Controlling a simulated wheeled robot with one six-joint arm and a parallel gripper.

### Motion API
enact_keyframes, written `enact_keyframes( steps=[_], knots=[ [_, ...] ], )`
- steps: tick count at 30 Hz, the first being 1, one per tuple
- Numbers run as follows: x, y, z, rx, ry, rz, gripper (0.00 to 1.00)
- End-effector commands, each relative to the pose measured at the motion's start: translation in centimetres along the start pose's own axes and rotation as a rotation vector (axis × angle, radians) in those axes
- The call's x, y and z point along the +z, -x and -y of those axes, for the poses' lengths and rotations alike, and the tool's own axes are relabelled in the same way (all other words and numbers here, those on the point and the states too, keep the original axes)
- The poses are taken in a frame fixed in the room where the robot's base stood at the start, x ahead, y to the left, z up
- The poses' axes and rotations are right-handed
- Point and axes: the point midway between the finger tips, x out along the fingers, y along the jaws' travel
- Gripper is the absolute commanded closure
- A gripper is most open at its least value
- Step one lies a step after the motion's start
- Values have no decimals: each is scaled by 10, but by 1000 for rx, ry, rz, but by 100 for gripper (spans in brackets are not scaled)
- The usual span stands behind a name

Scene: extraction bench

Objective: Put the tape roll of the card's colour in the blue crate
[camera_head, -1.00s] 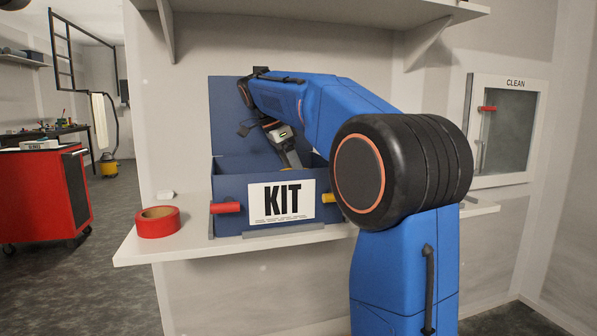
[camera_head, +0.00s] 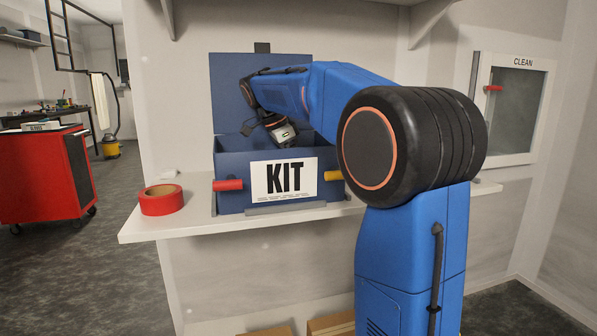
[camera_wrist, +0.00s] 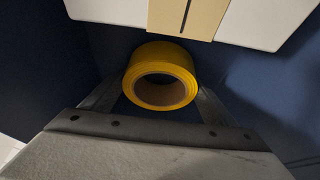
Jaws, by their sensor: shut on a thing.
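The blue crate (camera_head: 232,169), with a white KIT label (camera_head: 284,180), sits on the white shelf. Its blue lid (camera_head: 228,92) stands open behind it. My gripper (camera_wrist: 160,92) is shut on the yellow tape roll (camera_wrist: 160,58) and holds it down inside the crate. In the head view the crate's front wall hides the fingertips and the roll. In the wrist view, dark blue walls surround the roll; I cannot tell whether it touches the floor. A red tape roll (camera_head: 161,200) lies on the shelf, left of the crate. I see no colour card.
A small white object (camera_head: 170,174) lies behind the red roll. A CLEAN cabinet (camera_head: 516,110) hangs on the right wall. A red tool cart (camera_head: 45,175) stands far left.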

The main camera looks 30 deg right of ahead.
Motion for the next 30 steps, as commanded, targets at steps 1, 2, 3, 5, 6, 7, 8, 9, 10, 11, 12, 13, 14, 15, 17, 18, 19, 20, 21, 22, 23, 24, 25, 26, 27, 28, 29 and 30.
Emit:
enact_keyframes(
  steps=[1,2,3,5,6,7,8,9,10,11,12,13,14,15,17,18,19,20,21,22,23,24,25,26,27,28,29,30],
  knots=[
    [0,0,0,0,0,0,48],
    [0,0,0,0,0,0,48],
    [0,0,0,0,0,0,48],
    [0,0,0,0,0,0,48],
    [0,0,0,0,0,0,48],
    [0,0,0,0,0,0,48],
    [0,-1,0,0,0,0,48],
    [0,-1,0,0,0,0,48],
    [1,-2,0,0,0,0,48],
    [1,-2,0,1,0,0,48],
    [1,-3,0,1,0,0,48],
    [1,-3,0,1,0,0,48],
    [2,-4,0,1,0,0,48],
    [2,-4,0,1,0,0,48],
    [2,-5,0,1,0,0,48],
    [2,-6,0,1,0,0,48],
    [3,-6,0,1,0,0,48],
    [3,-7,0,1,0,0,48],
    [3,-7,0,1,0,0,48],
    [3,-8,0,1,0,0,48],
    [4,-8,0,1,0,0,48],
    [4,-9,0,1,0,0,48],
    [4,-9,0,1,0,0,48],
    [4,-10,0,0,0,0,48],
    [4,-10,0,0,0,0,48],
    [4,-10,0,0,0,0,48],
    [4,-10,0,0,0,0,13],
    [4,-10,0,0,0,0,3]
  ],
)
